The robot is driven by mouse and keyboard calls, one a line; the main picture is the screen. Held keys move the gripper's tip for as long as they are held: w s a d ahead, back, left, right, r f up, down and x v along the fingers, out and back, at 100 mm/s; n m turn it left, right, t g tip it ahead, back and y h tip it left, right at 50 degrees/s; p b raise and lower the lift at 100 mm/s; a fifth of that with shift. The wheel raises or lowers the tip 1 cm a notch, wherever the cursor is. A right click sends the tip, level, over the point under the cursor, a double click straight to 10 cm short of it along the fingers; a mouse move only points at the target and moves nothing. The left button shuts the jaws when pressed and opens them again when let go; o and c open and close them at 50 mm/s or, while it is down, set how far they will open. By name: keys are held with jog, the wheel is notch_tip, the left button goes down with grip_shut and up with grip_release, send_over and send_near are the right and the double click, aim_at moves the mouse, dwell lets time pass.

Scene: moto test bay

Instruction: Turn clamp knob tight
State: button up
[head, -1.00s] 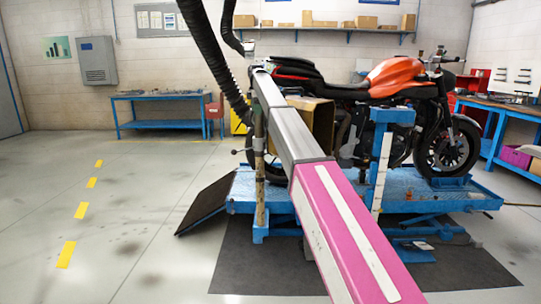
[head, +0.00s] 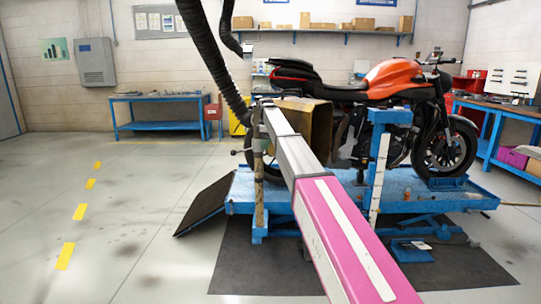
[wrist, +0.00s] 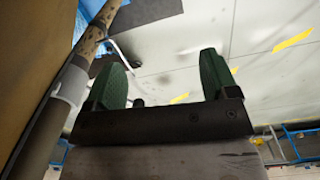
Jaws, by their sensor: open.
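My gripper (wrist: 160,60) is open in the wrist view, its two green fingers apart with nothing gripped between them. A rusty upright post (head: 259,190) stands at the near left corner of the blue lift. It also runs down the left of the wrist view (wrist: 38,140), with a pale clamp collar (wrist: 71,86) around it. A thin bar with a small dark knob end (wrist: 138,102) shows beyond my left finger, near the gripper's base. In the head view the knob (head: 234,152) sticks out left of the post. My fingers are hard to make out there.
A brown box-like duct (head: 310,128) stands close right of the post. An orange motorcycle (head: 390,75) is on the blue lift (head: 330,200). A black hose (head: 205,50) hangs above. A dark ramp (head: 205,205) slopes to the floor, which is clear at left.

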jog(key=shift+m, duration=0.7)
jog(key=shift+s+d+f, duration=0.35)
jog(key=shift+s+f, duration=0.1)
jog(key=shift+f, duration=0.35)
jog(key=shift+s+d+f, duration=0.3)
jog(key=shift+s+f, duration=0.15)
jog(key=shift+f, duration=0.35)
jog(key=shift+s+d+f, duration=0.35)
jog(key=shift+s+f, duration=0.1)
jog(key=shift+f, duration=0.35)
